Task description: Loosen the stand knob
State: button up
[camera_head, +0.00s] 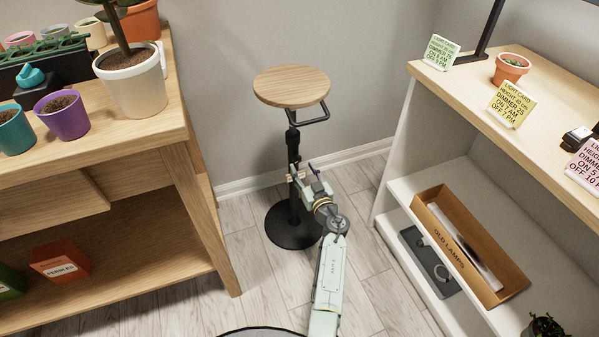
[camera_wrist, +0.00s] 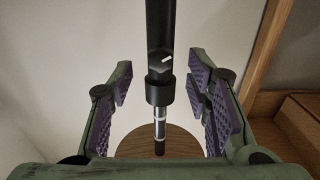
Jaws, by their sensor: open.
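The stand has a round wooden top (camera_head: 291,86), a black post (camera_head: 293,147) and a round black base (camera_head: 290,233) on the floor. In the wrist view the stand appears upside down. There the knob (camera_wrist: 160,63) is a dark grip with a white mark on the thick black tube, beside a black collar (camera_wrist: 160,92). A thinner rod with silver bands (camera_wrist: 160,125) runs to the wooden top (camera_wrist: 180,146). My gripper (camera_head: 302,173) is open at the post below the top. Its purple-padded fingers (camera_wrist: 158,90) stand apart on both sides of the knob, not touching it. The knob is not distinct in the head view.
A wooden bench (camera_head: 183,135) with potted plants stands at the left. A white-sided shelf unit (camera_head: 415,135) with light cards and an old-lamps box (camera_head: 470,245) stands at the right. The wall is close behind the stand. Clear floor lies around the base.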

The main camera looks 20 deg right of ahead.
aim_at(298, 161)
jog(key=shift+w+a+b, duration=0.1)
jog(key=shift+w+b, duration=0.9)
jog(key=shift+w, duration=0.7)
grip_shut()
